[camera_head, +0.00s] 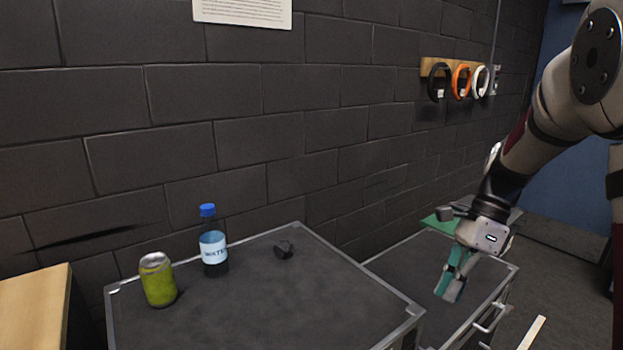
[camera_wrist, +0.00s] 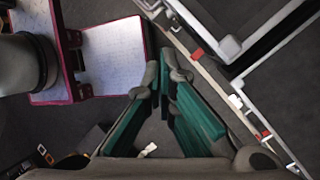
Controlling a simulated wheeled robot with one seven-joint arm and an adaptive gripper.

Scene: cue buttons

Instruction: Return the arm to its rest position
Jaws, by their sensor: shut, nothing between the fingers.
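My gripper (camera_head: 452,288), with teal finger pads, hangs at the right in the head view, pointing down in front of the right-hand dark case (camera_head: 415,262). I cannot tell its exact distance from the case edge. In the wrist view the fingers of my gripper (camera_wrist: 163,75) run together toward their tips, shut with nothing between them. My arm reaches down from the upper right, bent at the elbow.
A green can (camera_head: 158,281), a water bottle (camera_head: 213,243) with a blue cap and a small dark object (camera_head: 284,250) stand on the left dark case (camera_head: 250,318). Black, orange and white rings hang on a wooden wall rack (camera_head: 428,68).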

